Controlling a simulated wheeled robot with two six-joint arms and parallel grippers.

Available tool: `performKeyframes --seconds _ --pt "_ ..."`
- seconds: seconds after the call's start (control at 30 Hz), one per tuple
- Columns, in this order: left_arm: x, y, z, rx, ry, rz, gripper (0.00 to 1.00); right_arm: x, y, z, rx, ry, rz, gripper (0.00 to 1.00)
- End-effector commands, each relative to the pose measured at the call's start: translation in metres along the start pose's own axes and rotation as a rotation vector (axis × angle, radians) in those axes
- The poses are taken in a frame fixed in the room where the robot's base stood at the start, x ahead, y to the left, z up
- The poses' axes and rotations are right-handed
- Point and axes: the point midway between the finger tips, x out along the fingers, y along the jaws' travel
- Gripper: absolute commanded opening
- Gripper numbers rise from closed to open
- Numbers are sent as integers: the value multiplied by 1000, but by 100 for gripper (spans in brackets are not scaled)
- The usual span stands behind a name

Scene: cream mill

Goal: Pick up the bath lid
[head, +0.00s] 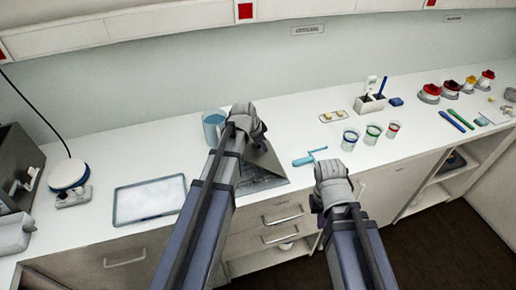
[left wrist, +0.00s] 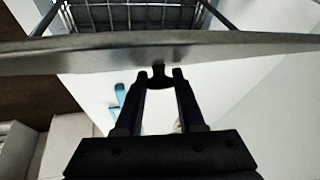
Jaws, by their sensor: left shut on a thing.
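In the left wrist view the bath lid (left wrist: 90,55) is a grey metal plate seen nearly edge-on, spanning the picture. My left gripper (left wrist: 160,75) is shut on the dark knob at its middle. Beyond the lid's edge a wire rack (left wrist: 130,14) shows at the top. In the head view my left gripper's wrist (head: 246,118) hides its fingertips. A grey metal shape (head: 262,172) shows to the right of my left forearm; I cannot tell there which part is lid or bath. My right gripper (head: 331,172) is over the counter's front edge, its fingers hidden.
A blue mug (head: 213,125) stands just left of my left wrist. A tray (head: 149,199) lies further left. A light blue tool (head: 310,157) and several small cups (head: 372,133) are to the right. The counter between tray and scale (head: 68,176) is clear.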

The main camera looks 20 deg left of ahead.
Motion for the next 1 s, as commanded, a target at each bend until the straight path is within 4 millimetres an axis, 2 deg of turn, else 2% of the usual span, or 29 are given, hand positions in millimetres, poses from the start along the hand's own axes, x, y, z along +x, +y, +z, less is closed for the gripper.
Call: performKeyframes --seconds 0.03,0.3,0.73,1.0 --pt "0 0 0 0 0 0 28 0 0 0 0 0 0 0" --pt "0 0 0 0 0 0 0 0 0 0 0 0 0 0" --pt "-4 -1 -2 0 0 0 0 -5 0 0 0 0 0 0" --pt "-28 -6 -12 0 0 0 0 -31 3 2 -1 0 0 0"
